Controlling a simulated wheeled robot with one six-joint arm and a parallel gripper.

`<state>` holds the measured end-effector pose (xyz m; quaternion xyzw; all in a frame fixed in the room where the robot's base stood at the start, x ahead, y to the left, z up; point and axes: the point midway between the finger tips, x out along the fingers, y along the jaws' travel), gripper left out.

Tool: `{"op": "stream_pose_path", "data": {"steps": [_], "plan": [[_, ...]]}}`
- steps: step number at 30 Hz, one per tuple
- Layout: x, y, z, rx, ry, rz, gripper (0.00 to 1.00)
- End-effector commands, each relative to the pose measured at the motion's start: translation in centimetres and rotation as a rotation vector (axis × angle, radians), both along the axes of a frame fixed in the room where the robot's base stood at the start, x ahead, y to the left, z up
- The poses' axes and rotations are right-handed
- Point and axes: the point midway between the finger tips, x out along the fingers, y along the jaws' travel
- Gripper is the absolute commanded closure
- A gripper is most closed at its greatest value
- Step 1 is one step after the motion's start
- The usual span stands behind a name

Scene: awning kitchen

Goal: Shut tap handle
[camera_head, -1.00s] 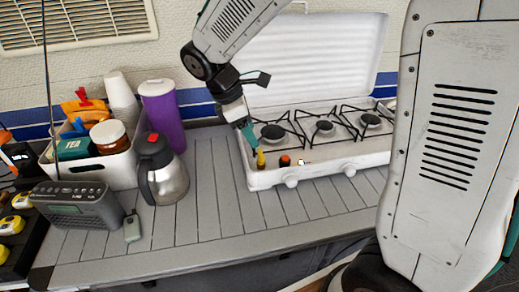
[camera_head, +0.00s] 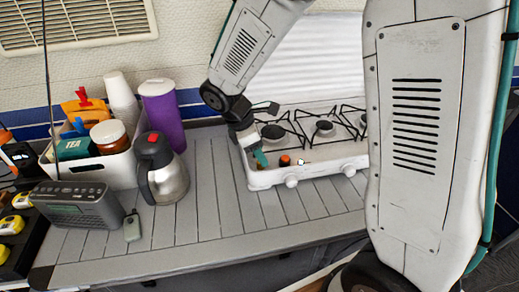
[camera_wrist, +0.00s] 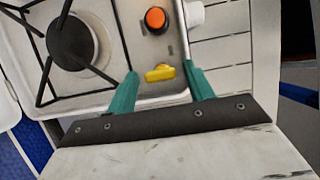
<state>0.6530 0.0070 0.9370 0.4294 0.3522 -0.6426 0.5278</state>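A small yellow tap handle (camera_wrist: 160,73) sits on the light-coloured stove panel in the wrist view. It lies crosswise between the tips of my gripper's teal fingers (camera_wrist: 159,70). The fingers are open, one on each side, with gaps between them and the handle. I cannot tell how deep the handle sits between them. In the head view my gripper (camera_head: 256,156) points down at the stove's front left corner and hides the yellow handle.
An orange knob (camera_wrist: 155,19) is just beyond the handle. The white stove (camera_head: 330,166) has several burners with black grates (camera_wrist: 45,60). Left on the counter (camera_head: 225,205) stand a steel jug (camera_head: 168,183), a purple container (camera_head: 163,115) and a radio (camera_head: 78,207).

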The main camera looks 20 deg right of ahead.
Motion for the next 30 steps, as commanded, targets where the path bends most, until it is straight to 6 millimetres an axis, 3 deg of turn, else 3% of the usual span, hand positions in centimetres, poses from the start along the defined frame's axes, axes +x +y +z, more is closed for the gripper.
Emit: {"op": "stream_pose_path", "data": {"steps": [1,4,17,30], "plan": [[0.00,0.02,0.01,0.000,0.000,0.000,0.63],[0.00,0.02,0.01,0.000,0.000,0.000,0.89],[0.05,0.00,0.01,0.001,0.001,-0.069,0.88],[0.27,-0.13,-0.01,0.001,0.001,-0.425,0.88]]}}
